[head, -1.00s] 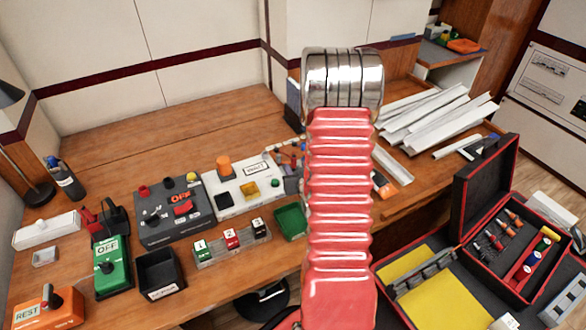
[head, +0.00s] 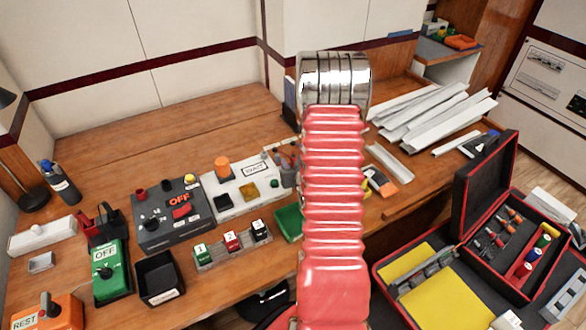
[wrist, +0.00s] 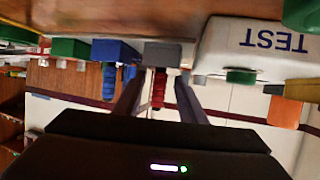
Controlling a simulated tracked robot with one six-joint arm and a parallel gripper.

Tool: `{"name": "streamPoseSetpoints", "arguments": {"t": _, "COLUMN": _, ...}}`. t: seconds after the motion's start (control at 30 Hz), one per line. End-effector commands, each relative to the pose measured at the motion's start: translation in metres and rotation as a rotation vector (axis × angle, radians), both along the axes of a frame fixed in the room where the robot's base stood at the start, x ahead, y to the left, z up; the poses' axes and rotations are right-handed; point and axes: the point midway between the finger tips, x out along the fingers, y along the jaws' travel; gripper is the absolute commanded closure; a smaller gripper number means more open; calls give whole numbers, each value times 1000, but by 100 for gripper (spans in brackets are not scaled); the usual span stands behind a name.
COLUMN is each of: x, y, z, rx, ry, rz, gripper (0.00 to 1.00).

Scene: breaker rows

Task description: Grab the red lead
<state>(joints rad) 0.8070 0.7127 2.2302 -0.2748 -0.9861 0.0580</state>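In the wrist view, which shows the scene upside down, a red ribbed lead handle (wrist: 159,88) stands on a grey block (wrist: 162,54). My gripper (wrist: 158,82) is open, with one dark finger on each side of the red handle. A gap shows between the handle and the fingers, so they look apart from it. A blue ribbed handle (wrist: 109,82) on a blue block (wrist: 114,50) is just outside the left finger. In the head view my red arm hides most of the gripper and the red handle.
The white TEST box (head: 243,187) is close by; it also shows in the wrist view (wrist: 255,48). A dark box marked OFF (head: 170,215) and a green tray (head: 290,222) are on the bench. An open red-edged case (head: 490,170) is at the right.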

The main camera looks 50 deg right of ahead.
Motion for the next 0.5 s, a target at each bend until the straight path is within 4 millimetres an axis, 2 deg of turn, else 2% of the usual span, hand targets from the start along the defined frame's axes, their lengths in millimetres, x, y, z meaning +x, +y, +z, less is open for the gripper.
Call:
{"name": "streamPoseSetpoints", "arguments": {"t": 0.1, "x": 0, "y": 0, "z": 0, "rx": 0, "ry": 0, "rz": -1, "gripper": 64}}
{"name": "streamPoseSetpoints", "arguments": {"t": 0.5, "x": -1, "y": -1, "z": 0, "rx": 0, "ry": 0, "rz": -2, "gripper": 92}}
